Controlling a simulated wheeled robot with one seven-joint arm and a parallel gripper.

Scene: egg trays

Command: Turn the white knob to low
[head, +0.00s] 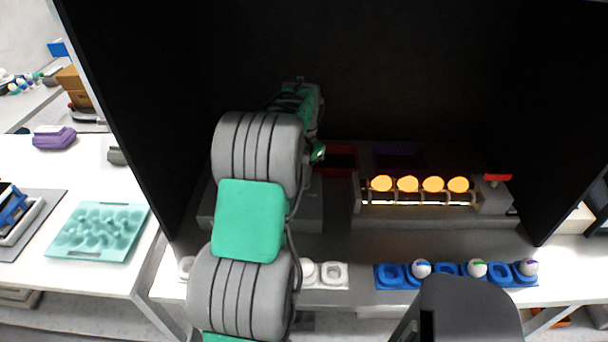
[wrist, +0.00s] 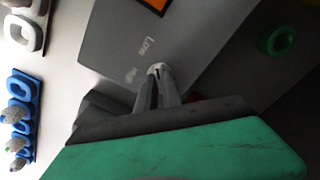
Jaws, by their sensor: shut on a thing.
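The white knob (wrist: 158,67) is on a grey panel (wrist: 112,40) in the wrist view. The words "Low" and "High" are printed on the panel to the left of the knob, "Low" above "High" in the picture. My gripper (wrist: 159,82) is shut on the white knob, with its two fingers at the knob's sides. The fingers cover part of the knob, and I cannot tell which label it points to. In the head view my arm hides the knob and the gripper's fingertips.
In the head view, a grey fixture with several glowing orange eggs (head: 407,184) and a red knob (head: 497,178) stands right of my arm. A blue egg tray (head: 391,283) with white eggs and a white tray (head: 334,283) lie at the front. Dark walls enclose the work area.

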